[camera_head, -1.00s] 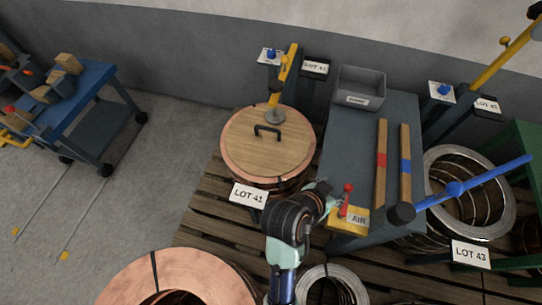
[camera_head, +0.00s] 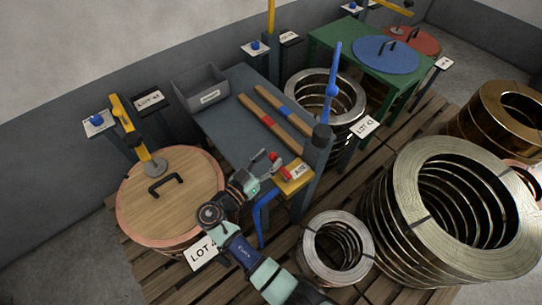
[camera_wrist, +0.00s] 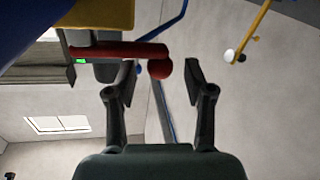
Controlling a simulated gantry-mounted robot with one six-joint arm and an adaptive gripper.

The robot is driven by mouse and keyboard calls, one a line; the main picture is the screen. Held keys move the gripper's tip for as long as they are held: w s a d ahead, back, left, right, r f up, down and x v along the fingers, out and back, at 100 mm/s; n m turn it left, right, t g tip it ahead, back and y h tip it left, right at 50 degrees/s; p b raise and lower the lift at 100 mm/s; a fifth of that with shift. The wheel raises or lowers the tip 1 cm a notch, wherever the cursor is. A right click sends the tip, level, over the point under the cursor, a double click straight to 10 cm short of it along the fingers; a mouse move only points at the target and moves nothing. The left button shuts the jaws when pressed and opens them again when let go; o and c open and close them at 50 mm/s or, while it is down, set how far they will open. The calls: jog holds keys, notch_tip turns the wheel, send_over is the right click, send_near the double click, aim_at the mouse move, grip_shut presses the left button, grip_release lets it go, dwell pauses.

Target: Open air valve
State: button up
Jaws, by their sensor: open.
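The air valve is a yellow box (camera_head: 293,180) labelled AIR at the front end of the grey bench. Its red lever (camera_head: 279,167) stands on the box, partly hidden by my gripper (camera_head: 265,161) in the head view. In the wrist view the red lever (camera_wrist: 118,50) runs sideways and ends in a red ball (camera_wrist: 160,69). My gripper (camera_wrist: 150,82) is open there, one finger on each side of the ball's position. The ball sits at about fingertip level; I cannot tell whether a finger touches it. A small green light (camera_wrist: 81,61) shows beside the lever's base.
A dark post with a blue arm (camera_head: 334,90) rises close to the right of the valve. The bench (camera_head: 222,122) carries two wooden bars and a grey bin (camera_head: 201,90). A lidded coil (camera_head: 190,195) stands left, and a silver coil (camera_head: 312,240) stands in front.

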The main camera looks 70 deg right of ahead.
jog(key=x, duration=0.2)
jog(key=shift+s+d, duration=0.1)
jog(key=shift+d, duration=0.15)
grip_shut()
